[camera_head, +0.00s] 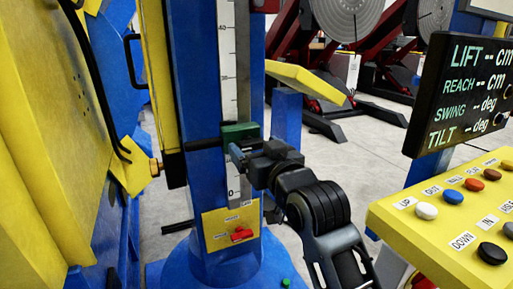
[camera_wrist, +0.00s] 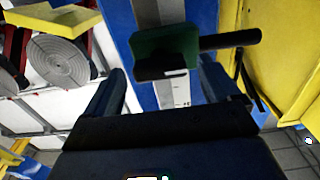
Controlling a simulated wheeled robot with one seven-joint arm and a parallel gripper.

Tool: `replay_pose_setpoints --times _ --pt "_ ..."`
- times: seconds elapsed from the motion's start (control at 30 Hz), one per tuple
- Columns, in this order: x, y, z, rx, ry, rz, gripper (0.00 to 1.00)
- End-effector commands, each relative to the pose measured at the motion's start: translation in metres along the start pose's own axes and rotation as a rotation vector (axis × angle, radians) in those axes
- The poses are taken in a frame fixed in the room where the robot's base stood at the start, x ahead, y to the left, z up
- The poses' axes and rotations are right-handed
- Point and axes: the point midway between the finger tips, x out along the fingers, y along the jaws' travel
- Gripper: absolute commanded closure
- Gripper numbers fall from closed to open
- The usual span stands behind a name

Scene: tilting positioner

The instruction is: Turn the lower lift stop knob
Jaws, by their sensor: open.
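A green stop block (camera_head: 240,131) sits low on the blue column's white scale, with a dark rod (camera_head: 205,143) reaching left from it. In the wrist view the green block (camera_wrist: 165,42) has a black part with a white mark (camera_wrist: 162,73) on its near side, probably the knob; the dark rod (camera_wrist: 231,40) reaches right there. My gripper (camera_head: 236,157) is just below and in front of the block in the head view. In the wrist view my gripper (camera_wrist: 162,88) is open, its fingers on either side of the black part, with nothing held. Contact cannot be told.
The blue column (camera_head: 196,80) stands behind the stop. A yellow plate with a red handle (camera_head: 241,235) is low on it. A yellow button panel (camera_head: 455,215) and a black display (camera_head: 462,90) stand at right. A yellow structure (camera_head: 45,140) closes off the left.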

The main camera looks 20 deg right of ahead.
Motion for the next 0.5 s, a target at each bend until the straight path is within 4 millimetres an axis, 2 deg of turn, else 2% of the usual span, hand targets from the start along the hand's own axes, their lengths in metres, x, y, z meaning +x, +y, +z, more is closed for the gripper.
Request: replay_pose_setpoints --times 0.27,0.5 --pt "0.0018 0.0001 0.0001 0.0 0.0 0.0 0.11" --pt "0.0017 0.0 0.0001 0.0 0.0 0.0 0.33"
